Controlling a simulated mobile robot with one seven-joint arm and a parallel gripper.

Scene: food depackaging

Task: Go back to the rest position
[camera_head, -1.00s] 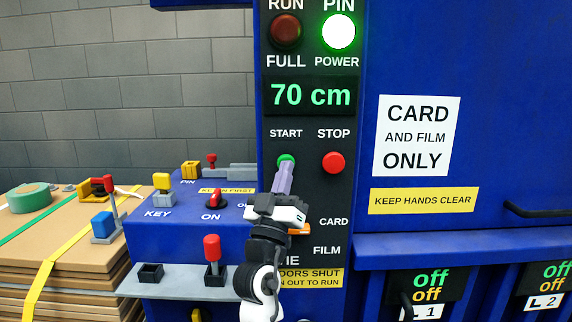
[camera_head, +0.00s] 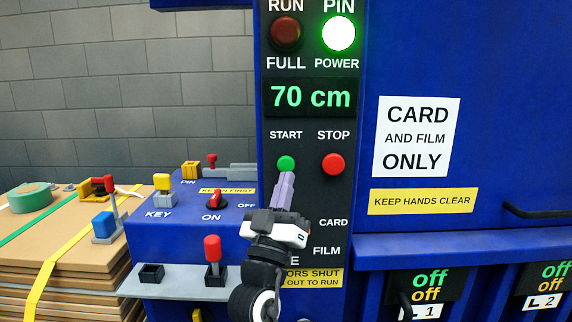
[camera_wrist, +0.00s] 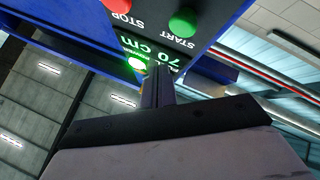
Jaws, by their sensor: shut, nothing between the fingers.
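My gripper (camera_head: 285,188) is shut and empty, in front of the dark control panel (camera_head: 308,205) of the blue machine. Its fingertips are just below the green START button (camera_head: 286,163), which is now fully visible; they look apart from it. In the wrist view my gripper's closed fingers (camera_wrist: 157,88) point toward the panel, with the green START button (camera_wrist: 183,22) above them. The red STOP button (camera_head: 333,163) is to the right. The display (camera_head: 310,96) reads 70 cm. The PIN POWER lamp (camera_head: 338,32) is lit and the RUN FULL lamp (camera_head: 285,31) is dark.
A blue key box (camera_head: 180,235) with a red ON switch (camera_head: 215,199) is left of my arm. A grey shelf (camera_head: 185,284) with a red-topped lever (camera_head: 212,250) juts out below it. Stacked cardboard (camera_head: 50,270) is at far left. A black handle (camera_head: 540,211) sticks out at right.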

